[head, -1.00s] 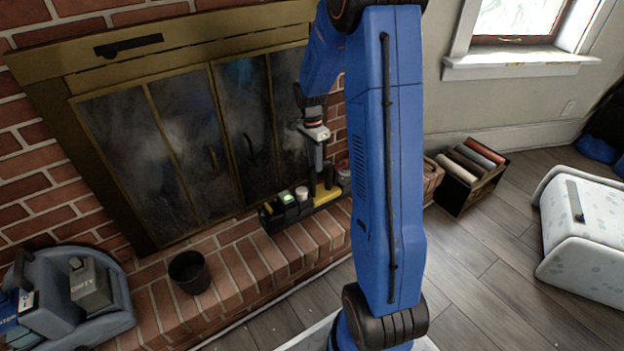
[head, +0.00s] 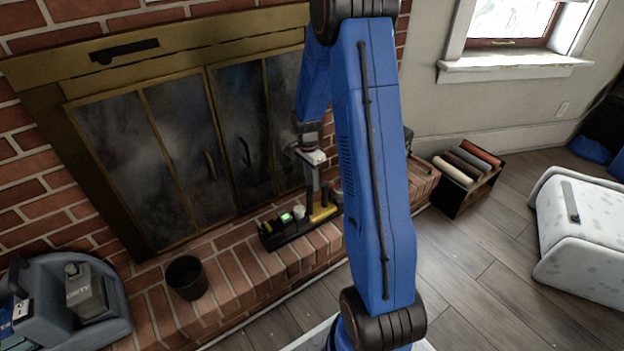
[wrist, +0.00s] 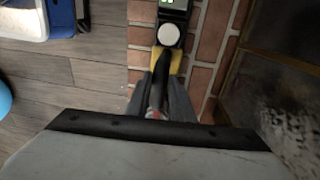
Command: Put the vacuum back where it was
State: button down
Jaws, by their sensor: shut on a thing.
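The vacuum (head: 292,232) looks like a long black body with a green-lit panel, a white round part and a yellow part. In the head view it is at the hearth in front of the fireplace doors, roughly level. I cannot tell whether it touches the bricks. My gripper (head: 312,188) points down from above and is shut on it at its right end, by the yellow part. In the wrist view my fingers (wrist: 160,92) close beside the yellow part (wrist: 176,62) of the vacuum. My arm hides what lies just to the right.
A black bucket (head: 186,277) stands on the brick hearth (head: 222,280) left of the vacuum. A blue-grey caddy (head: 95,325) with boxes is at the lower left. A crate of rolls (head: 466,180) and a white speckled case (head: 585,225) are on the floor to the right.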

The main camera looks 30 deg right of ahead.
jog(key=c, duration=1.5)
grip_release()
jog(key=shift+c, duration=0.2)
